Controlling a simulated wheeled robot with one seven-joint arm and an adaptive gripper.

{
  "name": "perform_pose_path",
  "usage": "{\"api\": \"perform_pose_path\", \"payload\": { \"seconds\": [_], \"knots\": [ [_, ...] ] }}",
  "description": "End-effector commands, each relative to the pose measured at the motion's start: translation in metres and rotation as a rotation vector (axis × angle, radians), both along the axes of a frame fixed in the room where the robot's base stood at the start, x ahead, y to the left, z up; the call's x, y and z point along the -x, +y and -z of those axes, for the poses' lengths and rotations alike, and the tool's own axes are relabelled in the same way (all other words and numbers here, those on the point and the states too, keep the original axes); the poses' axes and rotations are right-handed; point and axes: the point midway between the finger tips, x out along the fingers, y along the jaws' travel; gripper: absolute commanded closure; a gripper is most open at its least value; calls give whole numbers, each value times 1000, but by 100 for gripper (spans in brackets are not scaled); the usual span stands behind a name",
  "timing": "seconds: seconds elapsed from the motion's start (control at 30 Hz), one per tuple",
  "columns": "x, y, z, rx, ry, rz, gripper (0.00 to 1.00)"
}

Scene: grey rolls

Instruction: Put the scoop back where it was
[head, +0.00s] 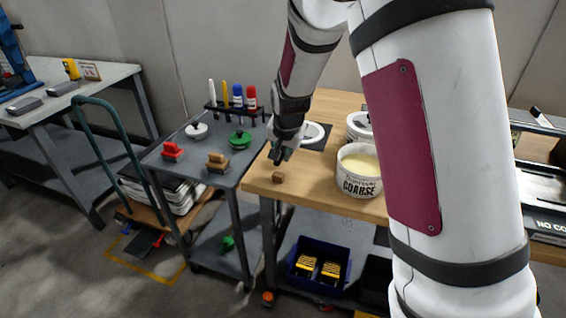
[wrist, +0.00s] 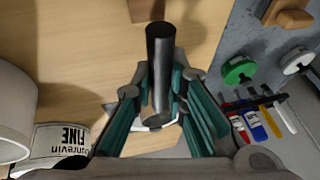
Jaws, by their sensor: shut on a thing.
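My gripper (head: 283,152) is over the left part of the wooden bench (head: 330,105), near its edge by the grey cart. In the wrist view my gripper (wrist: 160,105) is shut on a dark grey cylinder, which looks like the handle of the scoop (wrist: 161,50). A pale metal part shows low between the fingers; the rest of the scoop is hidden by the gripper. In the head view the scoop can hardly be told from the dark fingers. An open white tub marked COARSE (head: 359,172), with pale yellow contents, stands on the bench right of my gripper.
A small brown block (head: 278,177) lies near the bench's front left corner. A tub marked FINE (wrist: 62,143) shows in the wrist view. The cart (head: 195,150) holds red, brown, green and white knobbed pieces and a rack of bottles (head: 237,100).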

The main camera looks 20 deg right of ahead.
Motion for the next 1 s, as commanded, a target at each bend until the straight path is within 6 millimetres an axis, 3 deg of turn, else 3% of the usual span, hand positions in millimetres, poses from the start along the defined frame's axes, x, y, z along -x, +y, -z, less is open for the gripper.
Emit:
{"api": "perform_pose_path", "payload": {
  "seconds": [0.2, 0.57, 0.6, 0.67, 1.0],
  "knots": [
    [1, 0, 31, 0, 4, 0, 100],
    [0, 0, 34, 0, 2, 0, 100],
    [0, 0, 34, 0, 2, 0, 80],
    [1, 0, 33, 0, 2, -1, 67],
    [1, 0, 32, 1, 1, -1, 67]
  ]
}}
